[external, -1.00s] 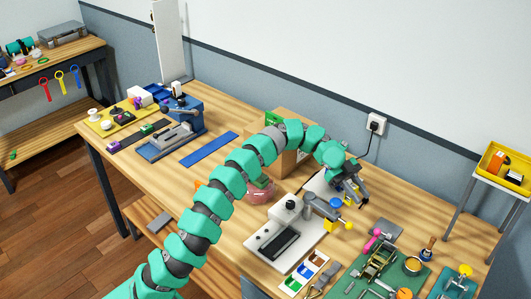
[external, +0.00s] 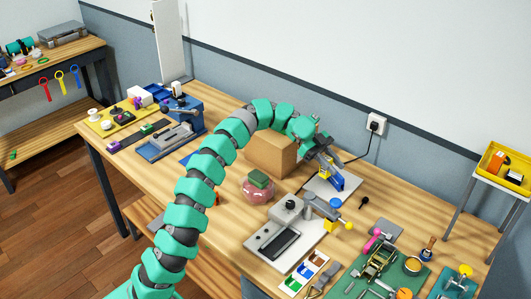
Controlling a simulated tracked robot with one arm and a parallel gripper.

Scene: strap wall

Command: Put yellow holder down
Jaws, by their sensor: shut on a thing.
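My gripper (external: 333,176) is at the back of the workbench, over a pale flat plate (external: 318,192). A small yellow piece (external: 325,170) shows at its jaws and looks like the yellow holder; most of it is hidden. A blue part (external: 336,184) is just below the jaws, close to the plate. I cannot tell whether the yellow piece touches anything below it.
A cardboard box (external: 271,154) stands left of my gripper, with a pink round pot (external: 258,190) in front. A wall socket (external: 376,123) has a black cable.

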